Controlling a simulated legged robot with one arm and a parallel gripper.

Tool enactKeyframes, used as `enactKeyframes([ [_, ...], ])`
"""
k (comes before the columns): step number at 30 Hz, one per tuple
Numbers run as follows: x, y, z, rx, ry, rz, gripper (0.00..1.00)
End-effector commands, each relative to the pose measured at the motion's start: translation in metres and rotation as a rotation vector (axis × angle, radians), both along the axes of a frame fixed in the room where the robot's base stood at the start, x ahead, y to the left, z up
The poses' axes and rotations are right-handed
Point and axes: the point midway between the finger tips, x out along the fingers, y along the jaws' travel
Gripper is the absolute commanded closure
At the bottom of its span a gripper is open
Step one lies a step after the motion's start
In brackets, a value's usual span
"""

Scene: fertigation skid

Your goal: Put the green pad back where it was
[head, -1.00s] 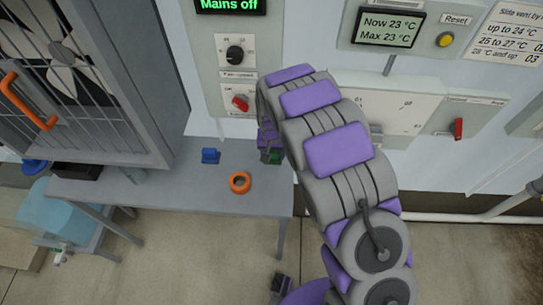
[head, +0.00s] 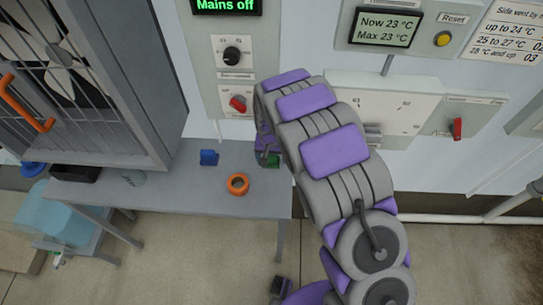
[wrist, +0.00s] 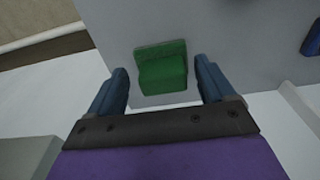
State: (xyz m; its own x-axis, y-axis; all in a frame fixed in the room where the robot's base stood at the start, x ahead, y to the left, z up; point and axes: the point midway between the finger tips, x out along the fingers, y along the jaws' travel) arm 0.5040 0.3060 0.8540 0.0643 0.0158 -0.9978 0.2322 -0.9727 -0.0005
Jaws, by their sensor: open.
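The green pad (wrist: 162,68) sits on the grey table near its edge, between and just beyond my two fingertips in the wrist view. My gripper (wrist: 163,80) is open, with one blue finger on each side of the pad and a visible gap to the right finger. In the head view only a small part of the green pad (head: 273,161) shows beside my gripper (head: 266,152); my arm hides the rest.
On the grey table (head: 190,190) stand a blue block (head: 208,157) and an orange ring (head: 237,184), left of my gripper. The fan cabinet (head: 80,80) stands at the left. A wall panel with a red switch (head: 238,103) is behind the table.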

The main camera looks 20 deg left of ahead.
Motion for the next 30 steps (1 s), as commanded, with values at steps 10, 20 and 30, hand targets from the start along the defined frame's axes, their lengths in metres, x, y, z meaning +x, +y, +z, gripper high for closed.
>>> enactKeyframes([
  [10,-0.002,0.0,0.057,0.004,-0.006,0.001,0.18],
  [20,-0.007,-0.003,0.112,0.003,-0.002,0.0,0.18],
  [30,-0.007,-0.004,0.116,-0.001,0.001,-0.002,0.18],
])
